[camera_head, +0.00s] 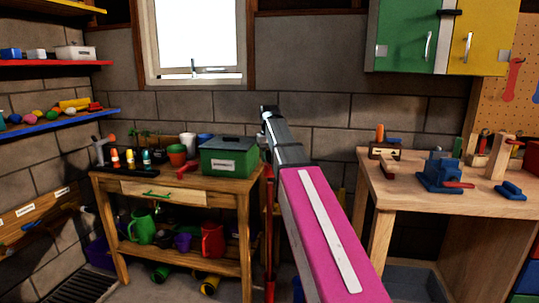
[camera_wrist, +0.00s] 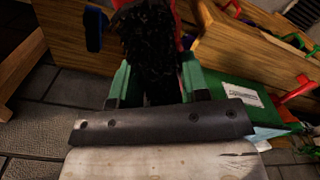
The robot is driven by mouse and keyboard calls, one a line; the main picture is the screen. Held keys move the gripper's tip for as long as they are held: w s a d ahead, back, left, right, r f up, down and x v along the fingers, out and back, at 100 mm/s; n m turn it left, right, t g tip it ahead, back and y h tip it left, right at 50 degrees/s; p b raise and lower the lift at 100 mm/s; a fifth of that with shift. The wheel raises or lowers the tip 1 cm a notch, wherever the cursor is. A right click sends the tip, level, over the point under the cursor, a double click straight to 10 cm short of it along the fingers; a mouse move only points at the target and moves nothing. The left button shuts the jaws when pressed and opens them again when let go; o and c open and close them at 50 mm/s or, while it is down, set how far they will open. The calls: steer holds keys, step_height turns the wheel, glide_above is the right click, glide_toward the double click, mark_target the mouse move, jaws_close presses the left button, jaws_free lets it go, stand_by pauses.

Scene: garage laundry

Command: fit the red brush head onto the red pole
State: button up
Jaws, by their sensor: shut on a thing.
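In the wrist view my gripper (camera_wrist: 152,82) has its green fingers shut on the red brush head (camera_wrist: 180,22). Its black bristles (camera_wrist: 150,40) show between and beyond the fingers, with only parts of its red body at the top edge. In the head view a thin upright red pole (camera_head: 269,235) stands just left of my pink arm, in front of the right end of the wooden workbench. My gripper and the brush head cannot be made out there. I cannot tell how far the head is from the pole, and the head's socket is hidden.
The left workbench (camera_head: 180,181) carries a green box (camera_head: 229,158) and pots, with watering cans (camera_head: 141,228) on its lower shelf. A right workbench (camera_head: 420,199) holds a blue vise (camera_head: 439,176) and tools. My arm hides part of the gap between the benches.

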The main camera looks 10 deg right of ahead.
mark_target(269, 174)
steer(key=shift+f, duration=2.45)
steer(key=shift+f, duration=1.6)
steer(key=o, duration=1)
steer(key=shift+o, duration=0.2)
steer(key=shift+r, duration=0.1)
